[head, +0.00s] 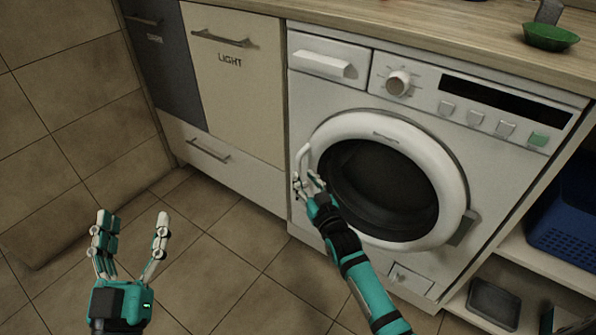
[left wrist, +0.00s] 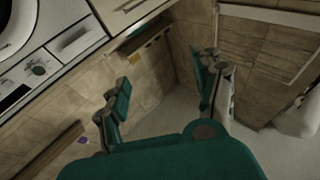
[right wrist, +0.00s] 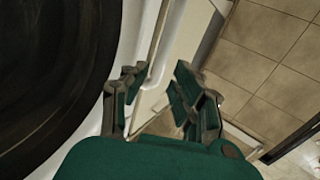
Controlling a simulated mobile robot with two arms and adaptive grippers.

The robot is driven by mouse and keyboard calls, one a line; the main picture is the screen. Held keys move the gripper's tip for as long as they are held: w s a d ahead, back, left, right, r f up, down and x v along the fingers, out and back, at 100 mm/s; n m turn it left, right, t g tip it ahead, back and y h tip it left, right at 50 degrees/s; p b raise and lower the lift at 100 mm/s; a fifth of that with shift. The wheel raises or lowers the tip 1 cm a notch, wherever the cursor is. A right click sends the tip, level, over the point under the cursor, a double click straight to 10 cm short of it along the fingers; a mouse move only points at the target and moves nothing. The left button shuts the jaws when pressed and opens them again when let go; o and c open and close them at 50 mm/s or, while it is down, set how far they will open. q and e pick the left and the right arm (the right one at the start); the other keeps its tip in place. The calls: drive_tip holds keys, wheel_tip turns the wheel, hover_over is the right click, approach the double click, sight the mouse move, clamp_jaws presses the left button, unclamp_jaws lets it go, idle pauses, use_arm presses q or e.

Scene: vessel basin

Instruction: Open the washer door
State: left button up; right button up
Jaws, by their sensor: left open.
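The white washer (head: 315,100) stands under the counter. Its round door (head: 455,180), with a white ring and dark glass, looks shut. The upright door handle (head: 301,158) is on the ring's left side. My right gripper (head: 309,184) is at the handle's lower end and hides part of it. In the right wrist view the handle (right wrist: 155,72) shows between the parted fingers (right wrist: 153,88); I cannot tell whether they touch it. My left gripper (head: 130,235) is open and empty above the floor at lower left, away from the washer.
A cabinet with a cream front (head: 235,85) and a lower drawer (head: 215,155) stands left of the washer. A blue basket (head: 565,225) and a dark tray (head: 493,303) sit on shelves at right. The tiled floor (head: 235,235) in front is clear.

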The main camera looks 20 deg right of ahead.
sight(299, 170)
drive_tip(key=w, duration=0.2)
drive_tip(key=w+b, duration=0.1)
drive_tip(key=w, duration=0.2)
drive_tip(key=shift+a+f, duration=0.1)
drive_tip(key=shift+a, duration=0.1)
use_arm(q)
drive_tip(key=s+r+t+h, duration=0.2)
drive_tip(key=s+r+t, duration=0.2)
drive_tip(key=r, duration=0.3)
drive_tip(key=shift+s+t+b, duration=0.3)
drive_tip(key=shift+s+t, duration=0.1)
drive_tip(key=shift+t, duration=0.1)
use_arm(e)
drive_tip(key=shift+w, duration=0.3)
use_arm(q)
drive_tip(key=shift+a, duration=0.1)
use_arm(e)
clamp_jaws()
use_arm(q)
drive_tip(key=shift+w+a+f, duration=0.1)
